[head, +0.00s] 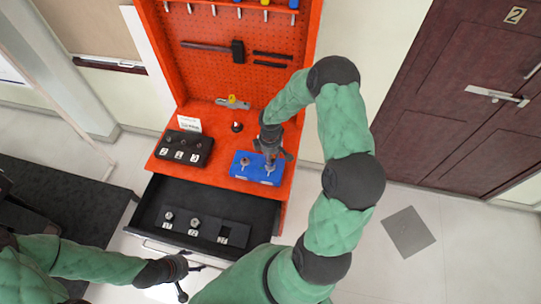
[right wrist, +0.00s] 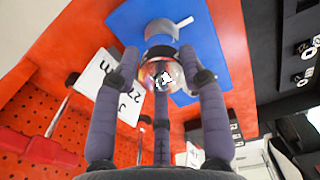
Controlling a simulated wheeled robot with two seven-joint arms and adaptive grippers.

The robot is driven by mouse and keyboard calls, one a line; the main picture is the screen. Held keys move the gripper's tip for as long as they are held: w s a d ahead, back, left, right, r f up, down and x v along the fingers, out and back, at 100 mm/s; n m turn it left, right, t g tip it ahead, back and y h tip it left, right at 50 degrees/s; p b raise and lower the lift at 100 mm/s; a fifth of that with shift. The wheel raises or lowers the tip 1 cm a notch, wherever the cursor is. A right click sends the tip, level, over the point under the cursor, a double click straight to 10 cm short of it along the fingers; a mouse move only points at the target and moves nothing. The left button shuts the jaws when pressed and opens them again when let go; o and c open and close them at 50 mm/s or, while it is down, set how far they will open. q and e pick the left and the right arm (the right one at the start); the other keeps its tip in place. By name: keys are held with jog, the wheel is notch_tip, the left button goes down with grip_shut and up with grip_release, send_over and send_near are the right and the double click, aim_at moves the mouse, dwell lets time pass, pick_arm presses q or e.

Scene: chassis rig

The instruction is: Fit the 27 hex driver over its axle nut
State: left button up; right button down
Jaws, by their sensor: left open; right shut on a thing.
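My right gripper (head: 271,154) is above the right part of the blue block (head: 237,170) on the red bench. Its fingers are shut around a shiny round metal piece, which I take to be the hex driver (right wrist: 160,72). The driver is mostly hidden by the fingers in the head view. An upright metal axle piece (head: 245,162) stands on the block's left part. The nut below the driver is hidden, so I cannot tell whether they touch. My left gripper (head: 187,277) is open and empty at the drawer's front edge.
The open black drawer (head: 150,216) holds a dark tray with numbered places, the right one empty. A black numbered block (head: 184,148) and a white card (head: 189,124) stand on the bench's left. The red pegboard (head: 215,75) with tools rises behind.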

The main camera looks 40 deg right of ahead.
jog(key=shift+f+b, duration=1.5)
jog(key=shift+f, duration=0.3)
jog(key=c, duration=0.6)
grip_release()
jog(key=shift+r, duration=0.15)
notch_tip(320, 180, up, 12)
jog(key=shift+f, duration=0.15)
